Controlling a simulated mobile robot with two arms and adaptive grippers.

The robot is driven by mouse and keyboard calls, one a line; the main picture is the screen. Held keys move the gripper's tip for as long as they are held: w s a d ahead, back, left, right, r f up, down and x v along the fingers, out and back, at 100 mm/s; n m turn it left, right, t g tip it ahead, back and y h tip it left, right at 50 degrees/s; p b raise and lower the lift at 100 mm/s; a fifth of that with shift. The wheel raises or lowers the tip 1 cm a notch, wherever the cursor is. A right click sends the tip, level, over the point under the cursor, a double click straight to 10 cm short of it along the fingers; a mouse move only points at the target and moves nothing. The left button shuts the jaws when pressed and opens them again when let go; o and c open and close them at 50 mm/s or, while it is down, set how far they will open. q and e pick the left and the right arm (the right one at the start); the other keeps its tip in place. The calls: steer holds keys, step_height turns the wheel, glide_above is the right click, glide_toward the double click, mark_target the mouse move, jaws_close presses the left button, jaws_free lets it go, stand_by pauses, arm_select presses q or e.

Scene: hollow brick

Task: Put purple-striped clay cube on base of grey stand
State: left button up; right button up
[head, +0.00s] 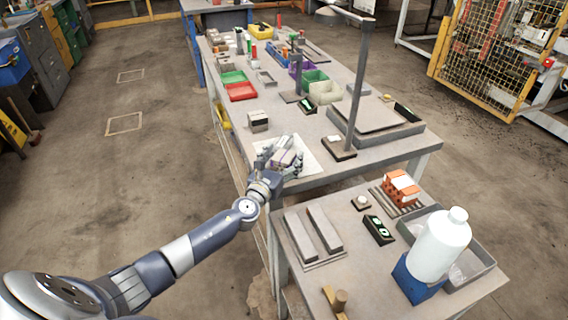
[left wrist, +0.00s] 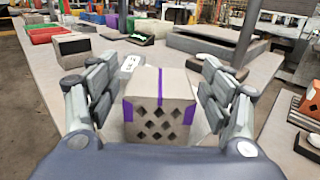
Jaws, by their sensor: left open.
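The purple-striped clay cube (left wrist: 160,104) is a grey-beige block with diamond-shaped holes in its near face and purple stripes. In the head view the cube (head: 287,158) is on a white sheet near the table's front left edge, partly hidden by my fingers. My left gripper (head: 281,152) is open, with fingers on both sides of the cube; the left wrist view shows gaps on both sides. A tall grey stand (head: 357,85) with a post and top arm rises to the right, its low base (head: 338,148) on the table. My right gripper is not in view.
A similar block with a dark stripe (head: 257,120) sits behind the cube. Coloured bins, including a red one (head: 241,92), stand farther back. A nearer table holds a white bottle (head: 441,246) and orange block (head: 401,187).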

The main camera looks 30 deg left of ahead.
arm_select(q)
steer(key=c, duration=1.3)
steer(key=shift+r, duration=0.1)
